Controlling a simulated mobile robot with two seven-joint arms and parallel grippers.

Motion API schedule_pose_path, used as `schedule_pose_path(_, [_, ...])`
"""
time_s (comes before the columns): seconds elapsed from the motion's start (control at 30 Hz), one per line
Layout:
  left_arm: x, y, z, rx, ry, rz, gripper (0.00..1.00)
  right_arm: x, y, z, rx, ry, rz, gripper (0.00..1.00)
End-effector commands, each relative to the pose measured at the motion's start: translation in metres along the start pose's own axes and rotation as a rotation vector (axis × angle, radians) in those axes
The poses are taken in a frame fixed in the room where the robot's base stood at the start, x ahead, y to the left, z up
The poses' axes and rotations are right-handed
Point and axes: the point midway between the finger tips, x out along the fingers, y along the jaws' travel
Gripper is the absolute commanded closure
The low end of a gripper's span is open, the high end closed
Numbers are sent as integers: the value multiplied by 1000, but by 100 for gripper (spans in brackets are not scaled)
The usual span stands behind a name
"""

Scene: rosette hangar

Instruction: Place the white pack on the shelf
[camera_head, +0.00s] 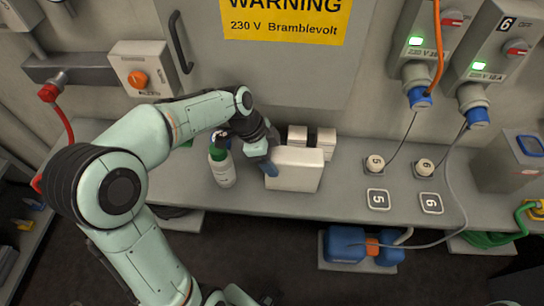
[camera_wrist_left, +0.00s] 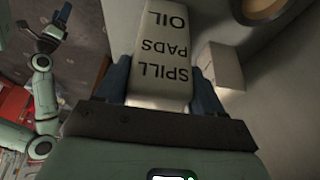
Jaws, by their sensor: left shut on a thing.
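The white pack (camera_head: 298,169) is a pale box at the middle of the head view. In the left wrist view the pack (camera_wrist_left: 166,50) shows black lettering, "SPILL PADS OIL", upside down. My left gripper (camera_head: 271,164) is shut on it; its blue fingers (camera_wrist_left: 162,88) lie on both sides of the pack. The pack is over the grey shelf-like ledge (camera_head: 345,195) along the wall; I cannot tell whether it touches. In the left wrist view my right gripper (camera_wrist_left: 45,32) is small and dim at the upper left, its jaws unclear.
A white bottle with a green top (camera_head: 221,167) stands close left of the pack. A blue container (camera_head: 346,244) sits below.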

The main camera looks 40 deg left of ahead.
Motion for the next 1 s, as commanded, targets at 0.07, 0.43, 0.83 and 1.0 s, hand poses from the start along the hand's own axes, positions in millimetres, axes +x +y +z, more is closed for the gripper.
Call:
schedule_pose_path(0.07, [0, 0, 0, 1, 1, -2, 90, 0, 0, 0, 0, 0, 0, 5])
schedule_pose_path(0.43, [2, 0, 0, 1, 0, -1, 6, 2, 1, 0, 0, -1, 0, 5])
schedule_pose_path(0.83, [-9, -1, -1, 1, 1, -5, 6, -1, -1, 0, 0, 1, 0, 5])
schedule_pose_path(1.0, [-41, -1, -1, 2, 1, -7, 6, -4, -2, -1, -1, 2, -1, 5])
